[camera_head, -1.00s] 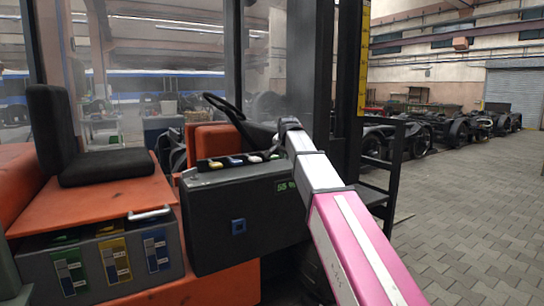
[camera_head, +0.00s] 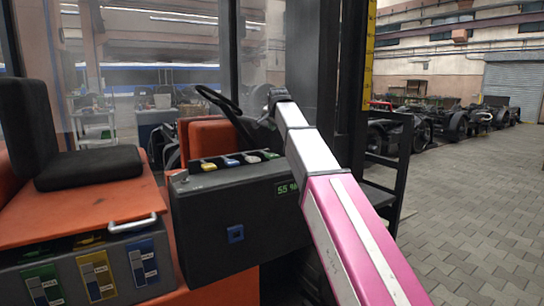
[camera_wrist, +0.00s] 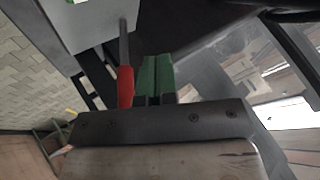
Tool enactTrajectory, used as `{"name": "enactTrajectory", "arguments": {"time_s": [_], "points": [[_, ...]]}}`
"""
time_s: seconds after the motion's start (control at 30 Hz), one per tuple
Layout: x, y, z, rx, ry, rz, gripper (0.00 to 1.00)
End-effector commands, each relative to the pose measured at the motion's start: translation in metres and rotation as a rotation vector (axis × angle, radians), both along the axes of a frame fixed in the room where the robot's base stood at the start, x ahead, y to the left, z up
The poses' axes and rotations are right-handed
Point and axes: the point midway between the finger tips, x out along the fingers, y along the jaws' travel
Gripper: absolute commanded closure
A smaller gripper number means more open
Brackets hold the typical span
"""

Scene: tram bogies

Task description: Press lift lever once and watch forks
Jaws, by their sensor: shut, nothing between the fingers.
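A dark console box (camera_head: 215,222) on the orange forklift bears a row of short levers with coloured knobs: yellow (camera_head: 208,167), blue (camera_head: 231,161), whitish (camera_head: 252,158) and green (camera_head: 270,155). No mark shows which one is the lift lever. In the wrist view, a red-gripped grey rod (camera_wrist: 125,86) stands just left of my gripper (camera_wrist: 156,62). My gripper's green fingers are shut and empty; contact with the rod cannot be told. In the head view my arm hides the fingers. The forks cannot be made out near the mast (camera_head: 311,75).
The steering wheel (camera_head: 222,101) is behind the console. The seat (camera_head: 90,167) and orange body are at left. Bogies (camera_head: 455,122) stand along the back right. The paved floor (camera_head: 465,220) at right is clear.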

Motion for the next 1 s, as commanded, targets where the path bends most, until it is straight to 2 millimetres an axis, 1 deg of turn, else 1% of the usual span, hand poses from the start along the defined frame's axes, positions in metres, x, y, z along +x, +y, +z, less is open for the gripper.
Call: {"name": "enactTrajectory", "arguments": {"time_s": [0.17, 0.27, 0.47, 0.8, 1.0], "points": [[0.0, 0.0, -0.006, 0.0, 0.0, 0.0, 1.0], [-0.001, 0.0, -0.014, 0.0, 0.001, 0.0, 1.0], [-0.001, -0.001, -0.035, 0.0, 0.001, 0.0, 1.0], [-0.001, -0.001, -0.077, -0.002, 0.002, 0.0, 1.0], [-0.001, -0.001, -0.087, -0.001, 0.0, 0.001, 1.0]]}}
